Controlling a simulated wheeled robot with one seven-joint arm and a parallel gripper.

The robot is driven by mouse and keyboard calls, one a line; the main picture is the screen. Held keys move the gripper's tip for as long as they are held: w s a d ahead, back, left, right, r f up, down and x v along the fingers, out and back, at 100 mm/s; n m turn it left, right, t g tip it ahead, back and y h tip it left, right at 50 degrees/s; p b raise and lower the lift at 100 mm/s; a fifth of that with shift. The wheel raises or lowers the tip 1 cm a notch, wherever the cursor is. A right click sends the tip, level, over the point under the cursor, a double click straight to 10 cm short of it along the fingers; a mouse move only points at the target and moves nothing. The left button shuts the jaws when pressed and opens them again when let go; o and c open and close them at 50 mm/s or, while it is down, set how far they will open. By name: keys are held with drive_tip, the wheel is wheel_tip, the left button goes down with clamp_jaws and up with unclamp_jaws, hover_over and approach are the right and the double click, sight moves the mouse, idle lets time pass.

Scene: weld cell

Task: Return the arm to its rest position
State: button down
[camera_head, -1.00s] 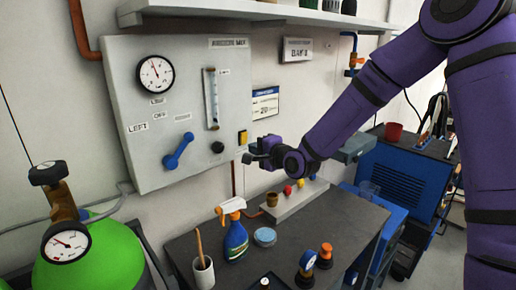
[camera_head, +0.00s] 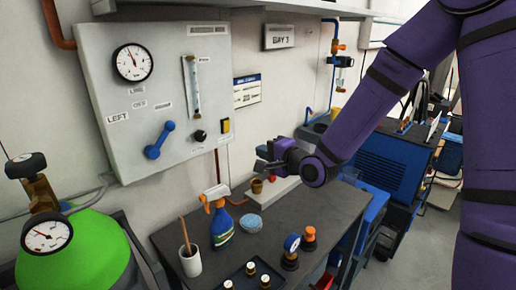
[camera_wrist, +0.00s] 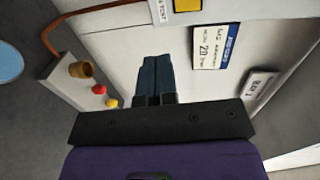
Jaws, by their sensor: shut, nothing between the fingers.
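My gripper (camera_head: 262,160) is at the end of my purple arm, over the back of the dark bench and in front of the wall, right of the grey panel. In the wrist view its two dark fingers (camera_wrist: 154,78) lie together, shut with nothing between them. The gripper is apart from the panel and holds no object. Part of the block behind it on the bench is hidden by the gripper and wrist in the head view.
The grey panel (camera_head: 90,70) carries a gauge and a blue lever (camera_head: 160,140). On the bench (camera_head: 325,212) stand a spray bottle (camera_head: 221,222), a cup (camera_head: 190,262) and a light block (camera_wrist: 65,72) with coloured knobs. A green cylinder (camera_head: 75,255) stands left. A shelf (camera_head: 250,8) runs above.

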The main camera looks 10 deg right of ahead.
idle(0.3)
drive_tip(key=s+d+r+n+g+h, duration=0.4)
drive_tip(key=s+d+r+n+h, duration=0.3)
drive_tip(key=s+d+r+h, duration=0.3)
drive_tip(key=s+d+r+n+g, duration=0.2)
drive_tip(key=s+d, duration=0.1)
drive_tip(key=s, duration=0.8)
drive_tip(key=s+d+r+n+g, duration=0.2)
drive_tip(key=s+d+r, duration=0.1)
drive_tip(key=s, duration=0.8)
drive_tip(key=shift+s+y, duration=0.35)
drive_tip(key=shift+y, duration=0.05)
drive_tip(key=shift+d+r, duration=0.1)
